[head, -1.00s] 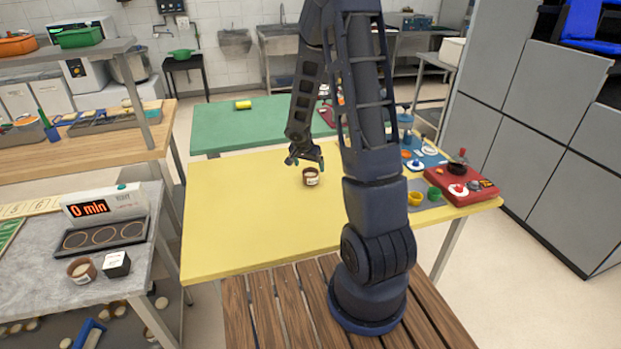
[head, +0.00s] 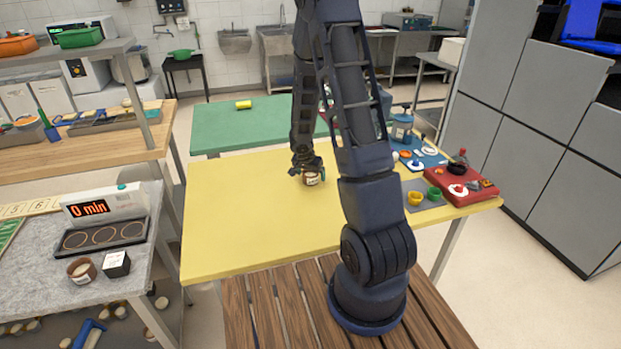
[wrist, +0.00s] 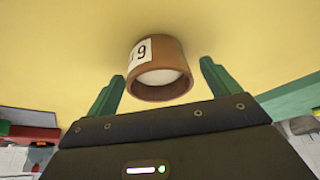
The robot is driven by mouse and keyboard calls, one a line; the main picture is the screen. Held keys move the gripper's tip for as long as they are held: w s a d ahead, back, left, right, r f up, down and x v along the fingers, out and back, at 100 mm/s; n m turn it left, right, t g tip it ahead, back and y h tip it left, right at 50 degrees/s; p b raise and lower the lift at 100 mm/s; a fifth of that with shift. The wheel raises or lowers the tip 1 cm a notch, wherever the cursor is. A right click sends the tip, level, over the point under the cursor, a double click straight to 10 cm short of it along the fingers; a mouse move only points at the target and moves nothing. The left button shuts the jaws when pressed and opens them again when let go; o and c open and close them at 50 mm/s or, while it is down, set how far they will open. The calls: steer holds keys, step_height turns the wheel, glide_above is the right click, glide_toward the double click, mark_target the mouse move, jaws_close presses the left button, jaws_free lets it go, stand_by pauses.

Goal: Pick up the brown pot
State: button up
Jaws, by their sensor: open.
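The brown pot (head: 311,178) stands on the yellow table (head: 235,215), with a white label on its side. In the wrist view the pot (wrist: 158,72) shows its round rim, something pale inside, and a label that reads 9. My gripper (head: 308,172) is right at the pot in the head view. In the wrist view my gripper (wrist: 160,85) is open, with one green finger on each side of the pot. There is a visible gap between the right finger and the pot. The fingers are not closed on it.
A red tray (head: 462,186), a blue mat (head: 432,160) and yellow and green cups lie at the table's right end. Another brown pot (head: 82,271) stands on the grey counter at left. The yellow table's left part is clear.

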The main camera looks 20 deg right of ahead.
steer(key=c, duration=1.2)
